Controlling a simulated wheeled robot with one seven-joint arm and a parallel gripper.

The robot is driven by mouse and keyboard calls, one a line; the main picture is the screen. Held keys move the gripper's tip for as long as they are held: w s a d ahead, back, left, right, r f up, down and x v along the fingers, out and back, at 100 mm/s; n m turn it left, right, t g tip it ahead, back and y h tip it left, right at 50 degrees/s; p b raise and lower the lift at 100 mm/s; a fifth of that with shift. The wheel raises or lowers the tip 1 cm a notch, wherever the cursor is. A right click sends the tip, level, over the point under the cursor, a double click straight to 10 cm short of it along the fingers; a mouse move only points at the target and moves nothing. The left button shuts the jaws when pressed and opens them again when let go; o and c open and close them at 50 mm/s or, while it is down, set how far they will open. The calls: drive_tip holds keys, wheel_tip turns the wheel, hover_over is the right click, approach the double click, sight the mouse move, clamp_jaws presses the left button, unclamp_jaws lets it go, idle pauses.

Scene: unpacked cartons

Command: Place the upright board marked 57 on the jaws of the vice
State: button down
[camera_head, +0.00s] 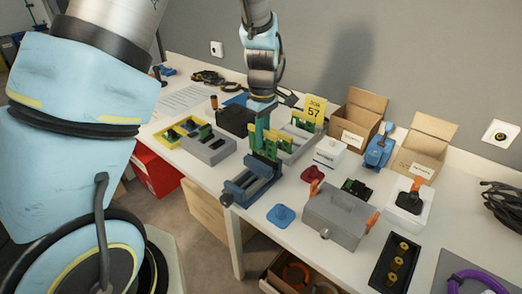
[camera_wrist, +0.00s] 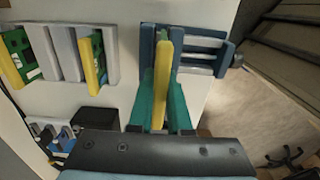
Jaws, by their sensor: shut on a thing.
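My gripper (camera_head: 261,138) is shut on a green board with a yellow edge (camera_head: 268,147), held upright. In the wrist view the teal fingers (camera_wrist: 162,105) clasp the board (camera_wrist: 162,70), seen along its yellow edge. The blue-grey vice (camera_head: 246,188) stands directly below on the table; in the wrist view its jaws (camera_wrist: 205,50) lie behind the board. I cannot tell whether the board touches the jaws. No number is readable on the held board. A yellow sign marked 57 (camera_head: 314,106) stands by the grey rack (camera_head: 297,150) behind.
Another grey rack (camera_head: 208,150) lies left of the vice. A blue piece (camera_head: 281,215) and a grey box with orange clips (camera_head: 335,218) lie to the right. Open cartons (camera_head: 358,118) stand along the wall. The table's front edge is close to the vice.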

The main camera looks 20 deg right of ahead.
sight(263, 155)
drive_tip(key=shift+f+p, duration=0.45)
drive_tip(key=shift+f, duration=1.75)
drive_tip(key=shift+f, duration=0.2)
drive_tip(key=c, duration=0.9)
unclamp_jaws()
drive_tip(key=shift+o, duration=0.2)
